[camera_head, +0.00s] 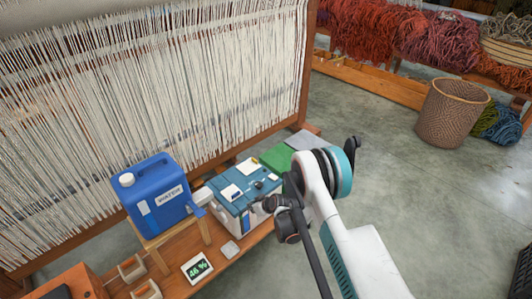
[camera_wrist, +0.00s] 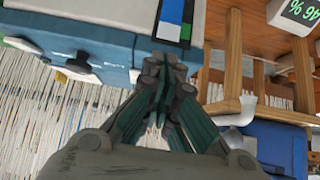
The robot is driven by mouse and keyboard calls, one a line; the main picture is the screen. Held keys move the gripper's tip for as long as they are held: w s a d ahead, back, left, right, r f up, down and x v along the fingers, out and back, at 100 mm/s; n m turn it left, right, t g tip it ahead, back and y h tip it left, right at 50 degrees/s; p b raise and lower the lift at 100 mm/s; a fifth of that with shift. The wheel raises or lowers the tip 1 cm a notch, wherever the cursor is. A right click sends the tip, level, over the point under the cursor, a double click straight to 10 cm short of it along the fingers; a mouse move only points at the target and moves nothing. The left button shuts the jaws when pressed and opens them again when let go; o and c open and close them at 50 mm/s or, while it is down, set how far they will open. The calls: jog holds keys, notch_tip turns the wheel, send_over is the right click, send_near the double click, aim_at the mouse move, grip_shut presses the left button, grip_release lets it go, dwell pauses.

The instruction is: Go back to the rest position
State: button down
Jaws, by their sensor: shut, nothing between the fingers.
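My gripper (camera_wrist: 165,66) has its dark fingers drawn together, with nothing held between them. In the head view my gripper (camera_head: 264,204) is at the right side of a white box with a blue top (camera_head: 238,190), in front of it or over its edge; I cannot tell if they touch. In the wrist view the blue-topped box (camera_wrist: 110,45) is just past the fingertips. My white and teal arm reaches in from the lower right and hides part of the bench.
A blue water canister (camera_head: 157,193) stands on a small wooden stand left of the box. A display reading 46 % (camera_head: 197,267) lies on the bench in front. A loom with white threads (camera_head: 150,95) rises behind. A woven basket (camera_head: 452,113) stands at the right; grey floor (camera_head: 400,180) is clear between.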

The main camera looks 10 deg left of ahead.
jog(key=w+d+r+m+h, duration=0.1)
jog(key=d+r, duration=0.3)
jog(key=r, duration=0.6)
jog(key=d+r+m, duration=0.1)
jog(key=d+r, duration=0.2)
jog(key=r, duration=0.7)
jog(key=w+d+r+m+h, duration=0.1)
jog(key=d+r, duration=0.3)
jog(key=r, duration=0.7)
jog(key=s+d+r+m+t+h, duration=0.1)
jog(key=s+d+r, duration=0.2)
jog(key=r, duration=0.2)
jog(key=s+d+r+m, duration=0.1)
jog(key=s+d+r, duration=0.2)
jog(key=r, duration=0.2)
jog(key=s+d+r+m+h, duration=0.1)
jog(key=s+d+r, duration=0.35)
jog(key=s, duration=0.25)
jog(key=s+d+r+m+h, duration=0.1)
jog(key=s+d+r, duration=0.35)
jog(key=s, duration=0.25)
jog(key=s+d+m, duration=0.1)
jog(key=s+d, duration=0.2)
jog(key=s, duration=0.6)
jog(key=s+d+m+h, duration=0.1)
jog(key=s+d, duration=0.3)
jog(key=s, duration=0.5)
jog(key=shift+s+d+r+m+t, duration=0.15)
jog(key=shift+s+r+m+t, duration=0.15)
jog(key=shift+s+m, duration=0.1)
